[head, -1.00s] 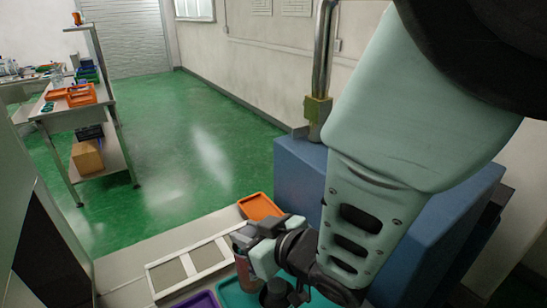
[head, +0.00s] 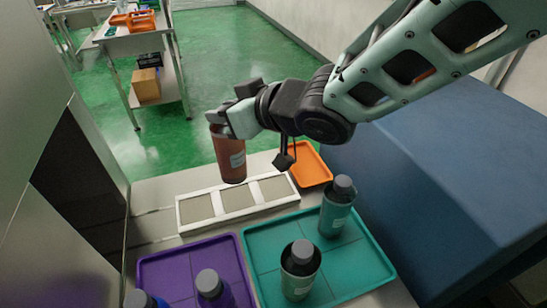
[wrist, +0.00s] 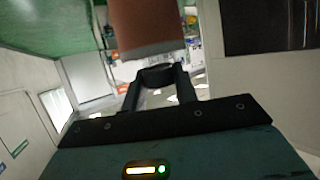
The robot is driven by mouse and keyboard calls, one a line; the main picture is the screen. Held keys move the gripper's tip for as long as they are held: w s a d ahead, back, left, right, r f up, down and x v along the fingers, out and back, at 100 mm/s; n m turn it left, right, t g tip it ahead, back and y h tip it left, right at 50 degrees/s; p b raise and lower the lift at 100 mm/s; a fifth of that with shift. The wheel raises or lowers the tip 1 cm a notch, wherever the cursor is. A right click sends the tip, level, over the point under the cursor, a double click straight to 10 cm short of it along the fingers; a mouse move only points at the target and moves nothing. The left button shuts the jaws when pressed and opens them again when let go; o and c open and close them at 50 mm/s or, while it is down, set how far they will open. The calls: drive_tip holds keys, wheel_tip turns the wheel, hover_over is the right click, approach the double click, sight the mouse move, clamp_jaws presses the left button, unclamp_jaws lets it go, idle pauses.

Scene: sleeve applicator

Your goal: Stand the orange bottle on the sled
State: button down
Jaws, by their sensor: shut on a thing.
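The orange bottle (head: 231,158), a brownish-orange cylinder with a pale label, is held upright in my gripper (head: 226,122). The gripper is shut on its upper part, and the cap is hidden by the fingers. The wrist view shows part of the bottle's orange body (wrist: 147,22) at the top. The sled appears to be the white frame (head: 182,214) with three grey pads in a row on the bench. The bottle's base overlaps the sled's far edge in the head view and looks raised above it; the exact gap cannot be told.
A teal tray (head: 262,288) with two green grey-capped bottles and a purple tray (head: 160,268) with purple and blue bottles lie in front of the sled. An orange tray (head: 312,168) lies at its right end. A large blue block (head: 430,180) stands on the right.

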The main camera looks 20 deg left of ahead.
sight(230, 146)
drive_tip(key=shift+w+a, duration=0.4)
wheel_tip(230, 146, down, 9)
drive_tip(key=shift+w+a+f+p, duration=0.1)
drive_tip(key=shift+f+p, duration=0.1)
drive_tip(key=shift+p, duration=0.65)
drive_tip(key=shift+f, duration=0.1)
drive_tip(key=c, duration=1.1)
unclamp_jaws()
drive_tip(key=b+v, duration=0.2)
drive_tip(key=v, duration=1)
drive_tip(key=shift+b, duration=0.35)
